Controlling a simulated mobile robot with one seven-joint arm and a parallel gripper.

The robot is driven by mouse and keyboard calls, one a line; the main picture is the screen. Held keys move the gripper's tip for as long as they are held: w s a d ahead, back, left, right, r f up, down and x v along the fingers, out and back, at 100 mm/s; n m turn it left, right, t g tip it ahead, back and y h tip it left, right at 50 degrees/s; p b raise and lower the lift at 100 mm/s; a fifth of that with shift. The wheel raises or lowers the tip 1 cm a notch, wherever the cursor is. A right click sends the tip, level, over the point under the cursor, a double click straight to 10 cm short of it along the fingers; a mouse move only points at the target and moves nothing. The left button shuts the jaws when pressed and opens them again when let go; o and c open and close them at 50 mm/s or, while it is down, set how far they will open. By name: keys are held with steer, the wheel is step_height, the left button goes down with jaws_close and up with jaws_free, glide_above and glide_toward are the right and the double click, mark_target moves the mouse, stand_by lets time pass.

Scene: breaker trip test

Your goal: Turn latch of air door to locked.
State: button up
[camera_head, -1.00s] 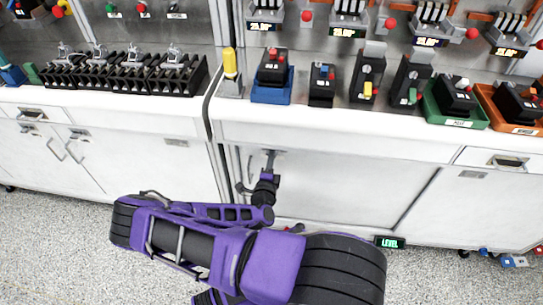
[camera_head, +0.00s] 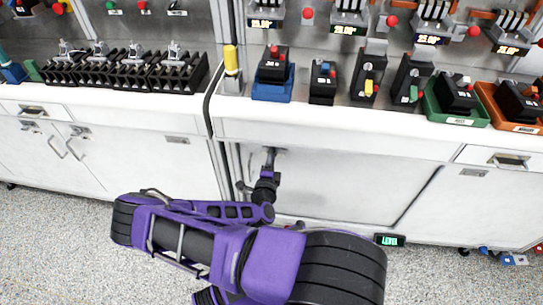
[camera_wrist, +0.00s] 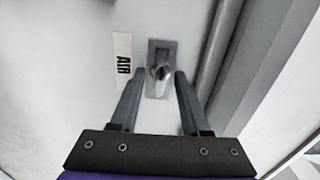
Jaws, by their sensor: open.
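The air door (camera_head: 335,185) is a pale panel below the counter, right of centre in the head view. In the wrist view the door surface (camera_wrist: 60,90) carries an "AIR" label (camera_wrist: 122,62). The latch (camera_wrist: 160,72), a small metal handle on a grey plate, sits just right of that label. My gripper (camera_wrist: 155,85) is open, with its two fingers on either side of the latch's lower part. I cannot tell whether the fingers touch it. In the head view my gripper (camera_head: 268,165) is at the upper left of the door, and its fingertips are too small to make out.
A vertical pipe-like bar (camera_wrist: 220,55) runs close to the right finger in the wrist view. The counter (camera_head: 340,135) overhangs the door and holds several breakers. A small "LEVEL" display (camera_head: 389,240) is at the door's lower right. The speckled floor in front is mostly clear.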

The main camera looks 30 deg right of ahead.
steer(key=v, duration=1.7)
steer(key=shift+s, duration=0.2)
steer(key=shift+a, duration=0.15)
